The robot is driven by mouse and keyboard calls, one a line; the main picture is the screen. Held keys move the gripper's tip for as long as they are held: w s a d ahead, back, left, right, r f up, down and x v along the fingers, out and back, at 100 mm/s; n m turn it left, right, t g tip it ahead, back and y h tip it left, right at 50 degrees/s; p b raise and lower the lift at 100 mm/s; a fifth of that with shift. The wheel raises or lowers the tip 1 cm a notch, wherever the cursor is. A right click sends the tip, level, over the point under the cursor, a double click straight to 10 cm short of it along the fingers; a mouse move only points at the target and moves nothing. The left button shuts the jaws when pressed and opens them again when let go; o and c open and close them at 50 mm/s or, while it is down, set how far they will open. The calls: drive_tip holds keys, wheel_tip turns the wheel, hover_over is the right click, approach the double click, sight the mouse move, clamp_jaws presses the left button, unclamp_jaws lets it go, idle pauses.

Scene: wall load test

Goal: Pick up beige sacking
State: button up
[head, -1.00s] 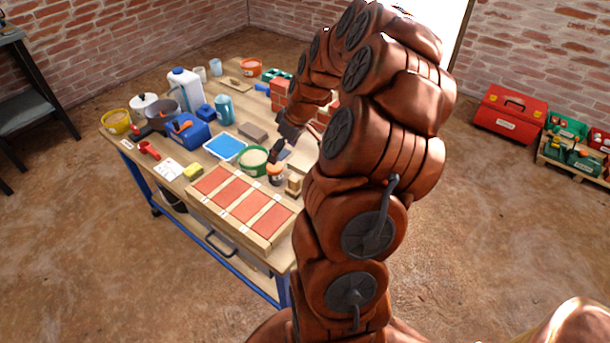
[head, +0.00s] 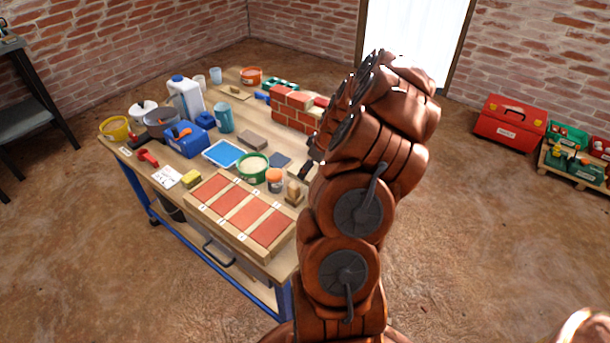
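I cannot make out the beige sacking for sure in the head view; my arm covers the right end of the workbench (head: 236,244). My gripper (head: 307,168) is mostly hidden behind my arm. Only a dark part of it shows, at the arm's left edge, near the right side of the bench. Whether it is open or holds anything cannot be seen.
A small brick wall (head: 292,108) stands at the back of the bench. A wooden frame with red panels (head: 230,203) lies in front. A green tub (head: 252,167), an orange-lidded jar (head: 275,179) and a blue tray (head: 222,153) crowd the middle. A red toolbox (head: 509,120) sits on the floor.

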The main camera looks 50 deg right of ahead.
drive_tip(key=shift+x, duration=1.8)
drive_tip(key=shift+w, duration=0.1)
drive_tip(key=shift+c, duration=0.4)
drive_tip(key=c, duration=1.2)
